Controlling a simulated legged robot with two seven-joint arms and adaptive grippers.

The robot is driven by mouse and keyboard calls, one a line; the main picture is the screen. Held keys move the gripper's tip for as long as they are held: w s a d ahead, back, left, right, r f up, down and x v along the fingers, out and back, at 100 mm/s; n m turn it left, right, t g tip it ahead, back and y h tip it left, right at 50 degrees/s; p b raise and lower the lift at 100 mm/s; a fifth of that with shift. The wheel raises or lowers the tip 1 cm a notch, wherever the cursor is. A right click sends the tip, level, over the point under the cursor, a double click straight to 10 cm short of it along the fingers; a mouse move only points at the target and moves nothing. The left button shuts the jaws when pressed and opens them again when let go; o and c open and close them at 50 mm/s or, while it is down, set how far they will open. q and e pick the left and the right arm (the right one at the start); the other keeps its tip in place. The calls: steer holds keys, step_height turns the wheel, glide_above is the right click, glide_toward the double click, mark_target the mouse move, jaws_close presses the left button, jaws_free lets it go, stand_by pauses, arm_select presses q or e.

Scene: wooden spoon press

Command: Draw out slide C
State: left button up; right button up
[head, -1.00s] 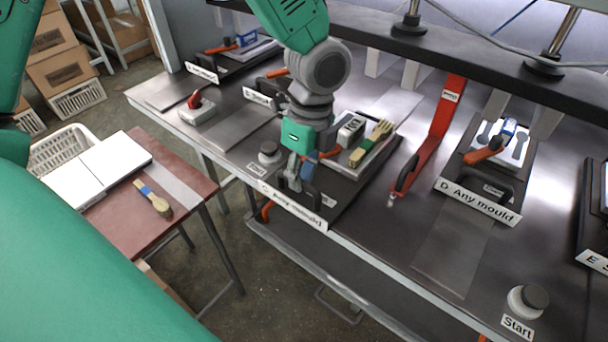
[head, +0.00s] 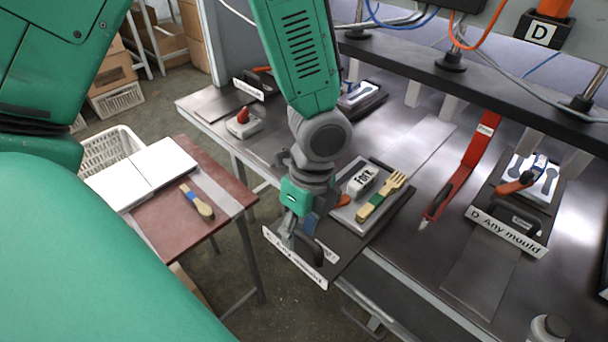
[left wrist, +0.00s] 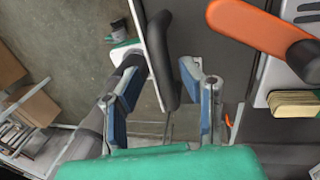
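Slide C is a dark plate with a black handle (left wrist: 161,60) and a white front label (head: 296,258). In the head view its front sticks out past the table's front edge over the floor. My left gripper (head: 297,235) is at this handle. On the slide lie a grey mould (head: 343,212) with a block marked "fork" (head: 362,181) and a wooden fork (head: 380,196) with a green band. My right gripper is not in view.
A red lever (head: 463,172) and slide D (head: 515,205) are to the right on the steel table. Open floor lies between.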

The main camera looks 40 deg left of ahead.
arm_select(q)
steer(key=shift+r, duration=0.1)
steer(key=shift+w+r, duration=0.15)
steer(key=shift+r, duration=0.15)
steer(key=v, duration=1.1)
